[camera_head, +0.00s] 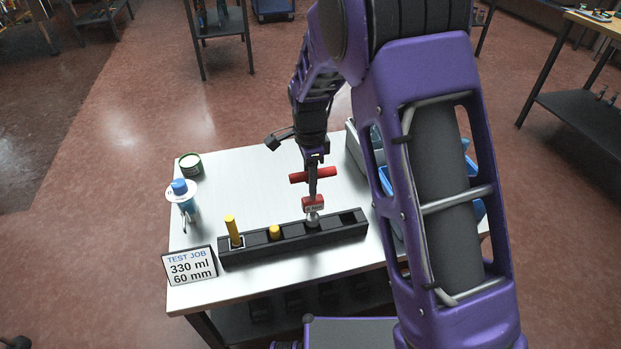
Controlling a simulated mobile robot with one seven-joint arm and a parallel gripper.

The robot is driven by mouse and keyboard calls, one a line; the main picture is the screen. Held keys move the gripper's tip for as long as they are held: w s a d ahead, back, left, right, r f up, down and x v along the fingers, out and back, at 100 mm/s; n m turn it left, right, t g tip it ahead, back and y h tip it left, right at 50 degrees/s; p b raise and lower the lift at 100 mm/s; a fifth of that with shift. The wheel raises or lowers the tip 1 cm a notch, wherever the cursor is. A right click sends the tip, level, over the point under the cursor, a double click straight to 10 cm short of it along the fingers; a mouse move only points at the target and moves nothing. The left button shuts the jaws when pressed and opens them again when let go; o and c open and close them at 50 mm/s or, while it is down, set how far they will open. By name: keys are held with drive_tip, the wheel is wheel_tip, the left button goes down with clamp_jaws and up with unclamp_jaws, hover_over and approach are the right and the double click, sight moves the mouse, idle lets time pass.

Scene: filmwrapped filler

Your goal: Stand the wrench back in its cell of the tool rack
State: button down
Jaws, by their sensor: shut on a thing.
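The wrench (326,173) has a red crossbar, a red block with a pale label below it, and a grey metal lower end. My gripper (312,178) is shut on the wrench at its crossbar and holds it roughly upright. The black tool rack (262,254) lies along the table's front. The wrench's lower end overlaps a cell right of the middle in this view; I cannot tell whether it is inside or just above it. A yellow-handled tool (231,226) and a shorter yellow-topped one (274,231) stand in cells to the left. The rightmost cell looks empty.
The white table (235,205) is mostly clear behind the rack. A blue-capped bottle (181,190) and a green-sided tin (190,163) stand at left. A sign (190,267) stands at the rack's left end. Grey and blue bins (355,147) at right are partly hidden by my arm.

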sight(311, 199)
drive_tip(key=shift+f+b, duration=1.6)
drive_tip(key=shift+f, duration=1.4)
drive_tip(key=shift+c, duration=2.4)
unclamp_jaws()
wheel_tip(311, 199, up, 17)
drive_tip(key=p, duration=0.3)
drive_tip(key=shift+a+r, duration=0.1)
drive_tip(key=shift+r, duration=0.1)
